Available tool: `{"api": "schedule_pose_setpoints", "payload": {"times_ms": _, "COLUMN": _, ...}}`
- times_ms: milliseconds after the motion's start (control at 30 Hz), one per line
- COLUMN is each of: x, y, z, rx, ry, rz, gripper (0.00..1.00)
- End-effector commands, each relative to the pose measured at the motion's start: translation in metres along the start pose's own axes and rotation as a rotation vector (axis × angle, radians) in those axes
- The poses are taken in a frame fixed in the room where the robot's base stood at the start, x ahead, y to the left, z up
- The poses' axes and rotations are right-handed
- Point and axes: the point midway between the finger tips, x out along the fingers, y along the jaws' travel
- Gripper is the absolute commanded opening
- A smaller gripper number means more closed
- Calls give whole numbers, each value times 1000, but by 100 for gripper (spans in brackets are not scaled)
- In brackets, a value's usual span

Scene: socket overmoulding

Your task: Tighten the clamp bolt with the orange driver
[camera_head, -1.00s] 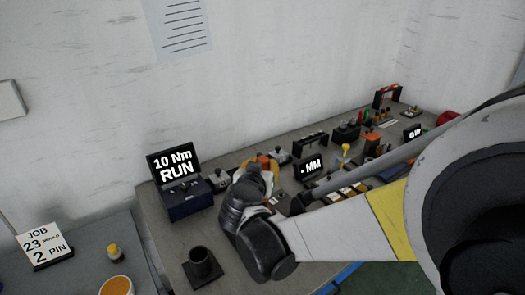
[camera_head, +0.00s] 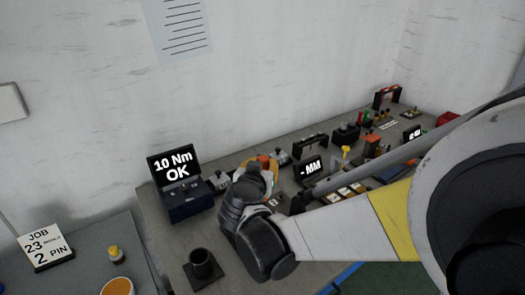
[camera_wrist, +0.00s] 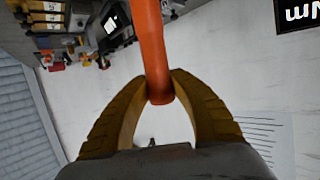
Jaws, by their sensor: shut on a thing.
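The orange driver (camera_wrist: 153,45) runs between the two yellow-brown fingers of my gripper (camera_wrist: 160,84) in the wrist view. The fingers are closed on it from both sides. In the head view my dark wrist hides most of the gripper; a little orange and yellow shows just beyond it over the bench. The torque display (camera_head: 175,167), on a dark blue box left of my wrist, reads "10 Nm OK". I cannot make out the clamp bolt or the driver's tip in either view, so I cannot tell whether they touch.
A black cup-shaped holder (camera_head: 202,264) stands on the bench in front of the display. A small "- MM" screen (camera_head: 310,169) stands right of my wrist. Several fixtures and small parts crowd the bench's right side. A job card (camera_head: 45,247) stands on the left table.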

Motion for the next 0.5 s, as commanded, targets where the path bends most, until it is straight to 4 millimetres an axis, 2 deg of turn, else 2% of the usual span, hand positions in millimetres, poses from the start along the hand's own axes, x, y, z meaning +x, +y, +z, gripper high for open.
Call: {"api": "schedule_pose_setpoints", "payload": {"times_ms": 500, "x": -9, "y": 0, "z": -30, "rx": -1, "ry": 2, "rz": 0, "gripper": 0}}
